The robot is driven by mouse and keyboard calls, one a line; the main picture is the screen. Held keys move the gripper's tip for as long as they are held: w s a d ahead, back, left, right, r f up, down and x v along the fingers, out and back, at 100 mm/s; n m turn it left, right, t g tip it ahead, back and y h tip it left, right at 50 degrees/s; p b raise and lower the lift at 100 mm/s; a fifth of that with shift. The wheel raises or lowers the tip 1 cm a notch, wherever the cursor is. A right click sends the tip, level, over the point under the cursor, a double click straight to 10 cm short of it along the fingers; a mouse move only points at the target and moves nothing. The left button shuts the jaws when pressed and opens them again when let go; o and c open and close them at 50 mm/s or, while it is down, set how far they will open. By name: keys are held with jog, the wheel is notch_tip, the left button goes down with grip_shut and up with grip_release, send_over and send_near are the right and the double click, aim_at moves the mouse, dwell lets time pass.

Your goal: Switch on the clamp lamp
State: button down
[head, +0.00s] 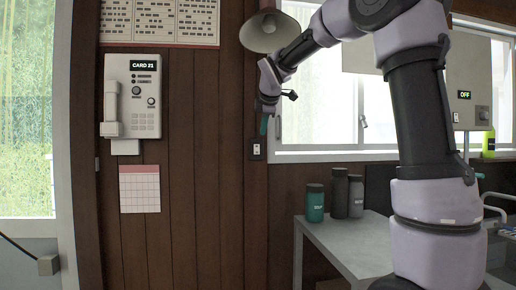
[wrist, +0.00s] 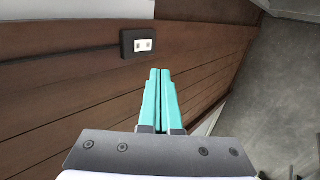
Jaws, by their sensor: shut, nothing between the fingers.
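The clamp lamp (head: 270,32) shows in the head view as a grey cone shade high on the wooden wall, beside the window. No glow shows in the shade, and its clamp is hidden from me. My gripper (head: 264,125) hangs below the shade, pointing down, in front of the wall. In the wrist view its teal fingers (wrist: 160,72) are shut together with nothing between them. A small dark wall box with a white insert (head: 256,148) is just below my gripper. In the wrist view the box (wrist: 127,45) lies ahead and left of the fingertips, apart from them.
A grey table (head: 345,240) with a green jar (head: 315,203) and two dark bottles stands below the window, right of my gripper. A wall phone (head: 132,97) and a calendar (head: 139,188) hang to the left. The wall between phone and gripper is clear.

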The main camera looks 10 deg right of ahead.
send_near(257, 153)
notch_tip(257, 153, down, 4)
jog(key=w, duration=0.3)
jog(key=shift+w, duration=0.7)
jog(key=shift+f, duration=0.1)
jog(key=shift+w+f, duration=0.1)
jog(key=shift+w, duration=0.1)
